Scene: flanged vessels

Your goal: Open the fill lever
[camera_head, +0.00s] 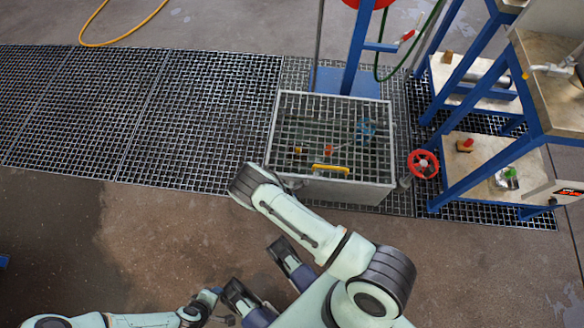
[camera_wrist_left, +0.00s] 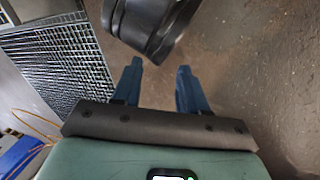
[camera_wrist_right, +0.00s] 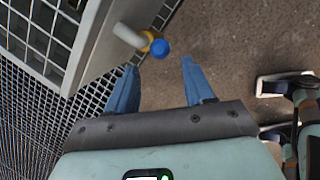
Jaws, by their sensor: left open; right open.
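I cannot tell for sure which part is the fill lever. A small red handle (camera_head: 408,35) sits on a blue post by a green hose in the head view. A yellow bar handle (camera_head: 331,168) is at the near rim of a grated basin. In the right wrist view a grey rod with a yellow and blue end (camera_wrist_right: 158,47) juts from the basin wall. My right gripper (camera_wrist_right: 160,68) is open and empty, with that end just beyond its fingertips. My left gripper (camera_wrist_left: 161,68) is open and empty over the floor; a dark rounded part is ahead.
The basin (camera_head: 345,190) stands on floor grating (camera_head: 100,130). A red handwheel (camera_head: 423,164) is to its right, beside a blue-framed stand (camera_head: 490,180). A yellow hose (camera_head: 120,42) lies at the far left. My arm crosses in front of the basin. Floor at the left front is clear.

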